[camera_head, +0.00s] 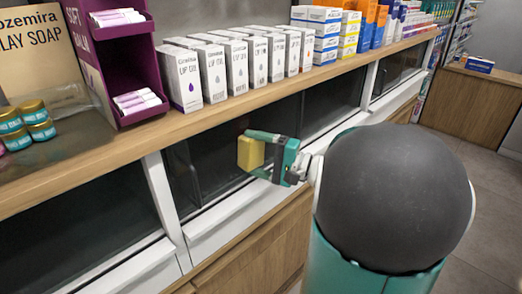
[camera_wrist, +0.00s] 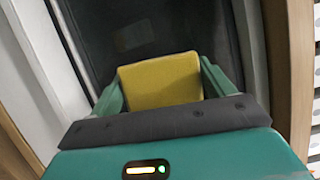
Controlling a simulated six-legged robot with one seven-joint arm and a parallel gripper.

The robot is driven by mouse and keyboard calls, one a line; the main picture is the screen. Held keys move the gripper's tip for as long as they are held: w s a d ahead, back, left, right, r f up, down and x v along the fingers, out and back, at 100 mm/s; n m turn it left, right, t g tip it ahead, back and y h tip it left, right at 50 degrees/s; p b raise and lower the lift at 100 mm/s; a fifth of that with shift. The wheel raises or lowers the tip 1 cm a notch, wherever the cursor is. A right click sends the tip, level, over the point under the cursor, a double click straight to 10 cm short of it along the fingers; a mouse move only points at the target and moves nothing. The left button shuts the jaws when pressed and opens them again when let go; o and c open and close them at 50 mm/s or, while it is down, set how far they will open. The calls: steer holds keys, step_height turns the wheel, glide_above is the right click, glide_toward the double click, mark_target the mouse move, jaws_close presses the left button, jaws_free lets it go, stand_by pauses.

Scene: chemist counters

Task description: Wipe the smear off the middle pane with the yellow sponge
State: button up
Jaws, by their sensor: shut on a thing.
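My gripper (camera_head: 257,154) is shut on the yellow sponge (camera_head: 248,153), in front of the dark middle pane (camera_head: 208,160) under the counter shelf. In the wrist view the sponge (camera_wrist: 160,82) sits between the two green fingers of my gripper (camera_wrist: 161,88), its broad yellow face showing. The dark pane (camera_wrist: 185,25) lies beyond it. A faint paler patch (camera_wrist: 130,38) shows on the pane just past the sponge; I cannot tell whether it is the smear or a reflection. I cannot tell whether the sponge touches the glass.
A wooden shelf (camera_head: 100,157) runs above the panes, with white lip oil boxes (camera_head: 183,78) and a purple stand (camera_head: 100,60) on it. White frame posts (camera_head: 165,205) flank the pane. Wooden panels (camera_head: 262,250) lie below. Open floor (camera_head: 485,200) is at right.

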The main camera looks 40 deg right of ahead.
steer(key=shift+s, duration=0.1)
steer(key=shift+s+d, duration=0.25)
steer(key=shift+s, duration=1.2)
steer(key=shift+s+d, duration=0.2)
steer(key=shift+s, duration=1.25)
steer(key=shift+s, duration=0.1)
steer(key=s, duration=0.2)
steer(key=shift+s+d, duration=0.2)
steer(key=shift+s, duration=0.15)
